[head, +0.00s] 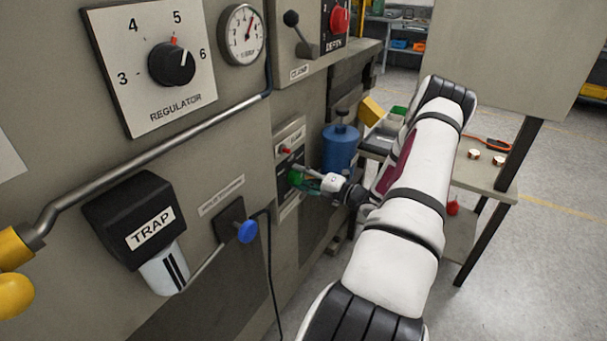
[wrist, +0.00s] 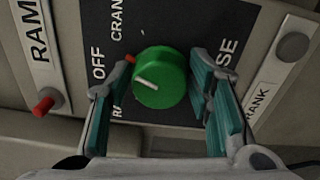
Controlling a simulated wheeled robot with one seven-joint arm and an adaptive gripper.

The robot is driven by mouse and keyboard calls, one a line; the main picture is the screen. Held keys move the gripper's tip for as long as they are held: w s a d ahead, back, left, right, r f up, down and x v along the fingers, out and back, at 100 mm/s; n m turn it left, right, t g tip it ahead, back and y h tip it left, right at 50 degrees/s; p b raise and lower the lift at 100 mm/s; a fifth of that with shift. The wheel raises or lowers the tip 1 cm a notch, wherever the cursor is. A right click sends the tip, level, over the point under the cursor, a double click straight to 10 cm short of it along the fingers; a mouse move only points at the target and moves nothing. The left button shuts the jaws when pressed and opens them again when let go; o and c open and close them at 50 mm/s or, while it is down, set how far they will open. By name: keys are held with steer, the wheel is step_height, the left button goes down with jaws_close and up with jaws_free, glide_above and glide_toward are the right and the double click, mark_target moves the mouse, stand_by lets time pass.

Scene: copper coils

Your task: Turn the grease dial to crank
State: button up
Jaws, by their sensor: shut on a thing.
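The green grease dial (wrist: 165,75) sits on a dark plate (wrist: 165,22) in the wrist view. A white line on its face points left, roughly toward the OFF side. A small red mark (wrist: 130,59) is at its upper left, near the partly cut-off word CRANK. OFF is at left, and letters ending in SE are at right, partly hidden by a finger. My gripper (wrist: 158,88) is shut on the dial, with one teal-padded finger on each side. In the head view the dial (head: 295,177) is partly hidden by my gripper (head: 305,178).
A red button (wrist: 47,105) beside a RAM label is left of the dial, and a grey round button (wrist: 293,46) is at right. In the head view, a blue canister (head: 341,148) stands just beyond my gripper. A blue-handled valve (head: 247,231) and the trap (head: 143,220) are nearer.

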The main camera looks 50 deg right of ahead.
steer(key=m+p, duration=0.1)
steer(key=m, duration=0.3)
steer(key=shift+f, duration=0.1)
steer(key=shift+f+m+p, duration=0.1)
steer(key=shift+m+p, duration=0.45)
steer(key=shift+m, duration=1.15)
steer(key=o, duration=1.1)
steer(key=s, duration=1.2)
steer(key=shift+d, duration=0.4)
steer(key=shift+s, duration=0.1)
